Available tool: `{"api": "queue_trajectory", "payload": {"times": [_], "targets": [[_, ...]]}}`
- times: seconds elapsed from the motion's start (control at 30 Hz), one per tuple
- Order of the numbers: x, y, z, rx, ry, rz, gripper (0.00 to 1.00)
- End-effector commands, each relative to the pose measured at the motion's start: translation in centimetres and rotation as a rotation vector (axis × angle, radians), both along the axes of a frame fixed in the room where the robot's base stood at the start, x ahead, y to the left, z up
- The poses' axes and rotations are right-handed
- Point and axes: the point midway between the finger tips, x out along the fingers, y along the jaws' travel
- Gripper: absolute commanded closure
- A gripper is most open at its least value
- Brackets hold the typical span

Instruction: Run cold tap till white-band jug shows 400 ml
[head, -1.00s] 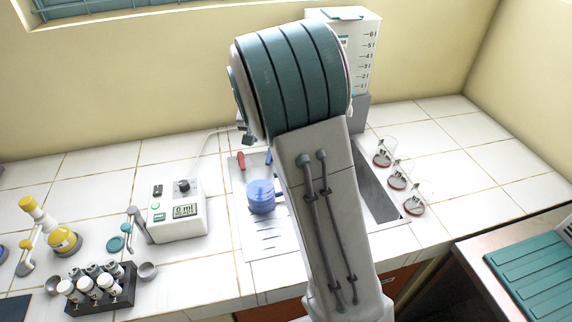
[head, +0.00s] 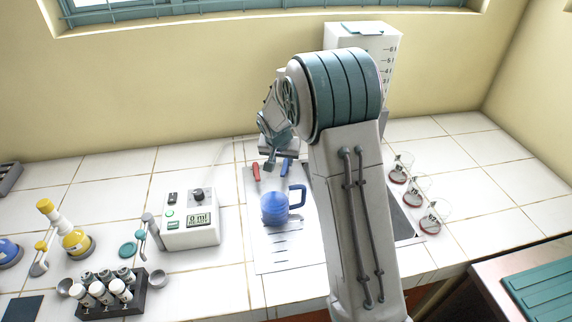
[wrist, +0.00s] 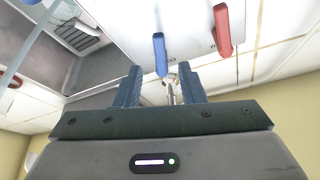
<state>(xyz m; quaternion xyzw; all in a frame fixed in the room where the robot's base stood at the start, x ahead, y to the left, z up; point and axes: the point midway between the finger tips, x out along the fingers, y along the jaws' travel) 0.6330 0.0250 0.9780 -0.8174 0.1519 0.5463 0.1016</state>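A blue jug (head: 274,209) with a dark blue handle stands upright on the white drainboard; I cannot make out a white band on it. Behind it are a red lever (head: 256,172) and a blue lever (head: 286,165). My gripper (head: 277,160) is just above and beside the blue lever. In the wrist view, my gripper (wrist: 161,84) is open, its fingers apart. The blue lever (wrist: 160,55) shows beyond the fingertips, roughly in line with the gap, and the red lever (wrist: 222,30) is to its right. I cannot tell whether the fingers touch the lever.
A white meter box (head: 191,222) left of the jug reads 0 ml. My arm hides much of the sink (head: 404,222). A graduated white tank (head: 345,42) stands behind. Several glass vessels (head: 415,188) are at right; a vial rack (head: 125,299) is front left.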

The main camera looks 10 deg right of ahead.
Motion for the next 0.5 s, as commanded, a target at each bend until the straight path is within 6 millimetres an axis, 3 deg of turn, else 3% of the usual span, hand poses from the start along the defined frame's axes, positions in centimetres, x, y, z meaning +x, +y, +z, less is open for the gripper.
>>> {"api": "queue_trajectory", "payload": {"times": [0.2,0.5], "targets": [[1.2,-0.5,-3.1,-0.001,0.003,-0.001,0.64],[2.0,-0.7,-5.0,-0.001,0.0,0.001,0.64]]}}
